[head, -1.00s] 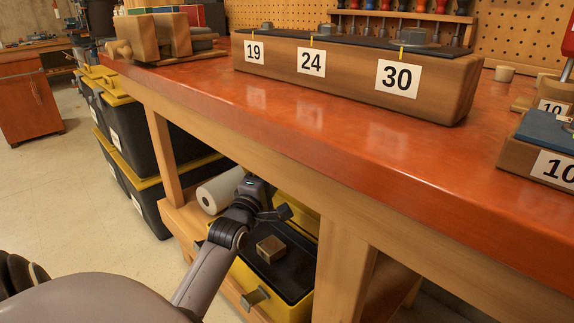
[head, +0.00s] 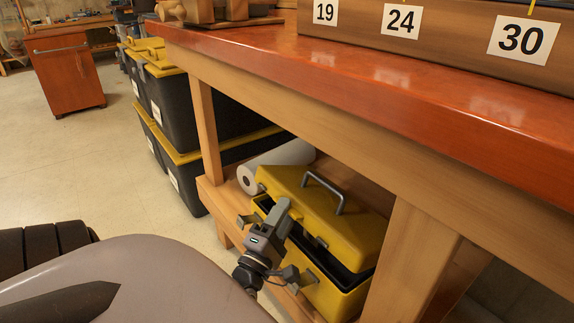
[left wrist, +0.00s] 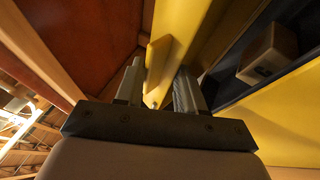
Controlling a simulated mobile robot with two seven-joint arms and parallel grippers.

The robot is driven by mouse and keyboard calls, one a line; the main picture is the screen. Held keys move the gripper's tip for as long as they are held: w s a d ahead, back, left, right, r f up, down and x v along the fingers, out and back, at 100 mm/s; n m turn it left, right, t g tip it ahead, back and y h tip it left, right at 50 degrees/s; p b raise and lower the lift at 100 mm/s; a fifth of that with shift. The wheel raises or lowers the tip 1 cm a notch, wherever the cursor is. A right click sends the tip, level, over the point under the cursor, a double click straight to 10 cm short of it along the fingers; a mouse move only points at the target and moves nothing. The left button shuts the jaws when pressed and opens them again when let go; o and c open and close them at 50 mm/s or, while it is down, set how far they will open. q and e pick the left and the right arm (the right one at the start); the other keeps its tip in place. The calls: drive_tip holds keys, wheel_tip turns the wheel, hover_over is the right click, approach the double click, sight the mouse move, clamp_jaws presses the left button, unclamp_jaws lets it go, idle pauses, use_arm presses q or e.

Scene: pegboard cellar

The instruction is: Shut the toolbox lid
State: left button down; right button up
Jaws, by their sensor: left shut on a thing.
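The toolbox (head: 330,298) stands on the shelf under the bench. Its yellow lid (head: 350,232), with a grey handle (head: 334,186), is swung down most of the way. A dark gap shows between lid and body along the front. My left gripper (head: 283,212) is at the front of the lid. In the left wrist view its two fingers (left wrist: 160,90) are shut on the yellow lid (left wrist: 190,30), one on each side of its edge. A wooden block (left wrist: 268,55) shows inside the box there. The latches hang at the front. My right gripper is not in view.
The red bench top (head: 420,95) overhangs the toolbox. A wooden leg (head: 412,262) stands close on its right. A white paper roll (head: 285,160) lies behind it. Black and yellow bins (head: 180,95) stand to the left.

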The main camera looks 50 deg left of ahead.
use_arm(q)
drive_tip(key=f, duration=0.1)
drive_tip(key=f+n+t+y+b, duration=0.1)
drive_tip(key=f, duration=0.1)
drive_tip(key=s+f+t+y+b, duration=0.1)
drive_tip(key=f, duration=0.1)
drive_tip(key=shift+d+n, duration=0.1)
drive_tip(key=shift+n, duration=0.3)
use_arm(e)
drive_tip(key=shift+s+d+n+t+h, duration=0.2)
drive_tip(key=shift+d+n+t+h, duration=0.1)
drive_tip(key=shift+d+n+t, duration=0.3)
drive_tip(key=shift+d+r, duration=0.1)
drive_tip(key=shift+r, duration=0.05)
use_arm(q)
drive_tip(key=shift+r, duration=0.1)
drive_tip(key=c, duration=0.9)
unclamp_jaws()
